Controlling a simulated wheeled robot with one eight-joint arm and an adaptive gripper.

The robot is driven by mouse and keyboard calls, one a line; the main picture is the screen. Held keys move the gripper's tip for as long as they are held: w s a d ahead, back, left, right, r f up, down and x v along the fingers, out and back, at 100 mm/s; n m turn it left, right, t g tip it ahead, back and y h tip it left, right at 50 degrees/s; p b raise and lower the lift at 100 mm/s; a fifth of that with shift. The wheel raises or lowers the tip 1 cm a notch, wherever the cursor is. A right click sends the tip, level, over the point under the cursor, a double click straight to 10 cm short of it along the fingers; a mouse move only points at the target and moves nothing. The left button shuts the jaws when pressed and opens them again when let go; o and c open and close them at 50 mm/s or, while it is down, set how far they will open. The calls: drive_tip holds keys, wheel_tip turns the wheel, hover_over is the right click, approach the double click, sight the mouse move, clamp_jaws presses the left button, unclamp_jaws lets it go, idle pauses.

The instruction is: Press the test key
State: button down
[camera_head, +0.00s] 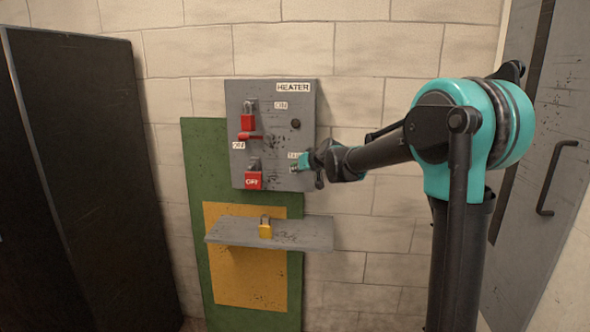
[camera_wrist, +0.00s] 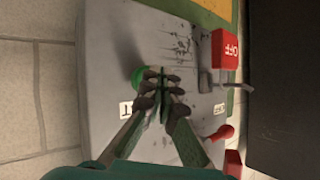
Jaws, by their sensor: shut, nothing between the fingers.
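The grey heater panel (camera_head: 272,98) is mounted on the wall. In the wrist view a round green key (camera_wrist: 137,76) sits on the panel face, partly hidden behind my fingertips; I take it for the test key. My gripper (camera_wrist: 163,80) is shut and empty, with its fingertips at the key. I cannot tell whether they touch it or whether it is pushed in. In the head view my gripper (camera_head: 308,164) is at the panel's lower right, beside a small white label (camera_head: 293,155), and hides the key.
A dark round knob (camera_head: 295,124) is above my gripper. A dark cabinet (camera_head: 95,190) stands left.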

drive_tip(key=shift+w, duration=0.6)
idle(0.9)
drive_tip(key=shift+s, duration=1.05)
drive_tip(key=s, duration=0.5)
drive_tip(key=shift+a, duration=0.15)
idle(0.6)
drive_tip(key=s+d+f+m+g+h, duration=0.1)
drive_tip(key=s+d+f+g+h, duration=0.1)
drive_tip(key=s+d+f, duration=0.6)
drive_tip(key=s+d+f+m+g+h, duration=0.2)
drive_tip(key=s+d+f, duration=0.7)
drive_tip(key=s, duration=0.7)
drive_tip(key=s+d+f+m+g+h, duration=0.1)
drive_tip(key=s+d+f+h, duration=0.2)
drive_tip(key=s+d+f, duration=0.6)
drive_tip(key=s+d, duration=0.2)
drive_tip(key=s, duration=0.1)
drive_tip(key=shift+d+g, duration=0.3)
drive_tip(key=shift+g, duration=0.1)
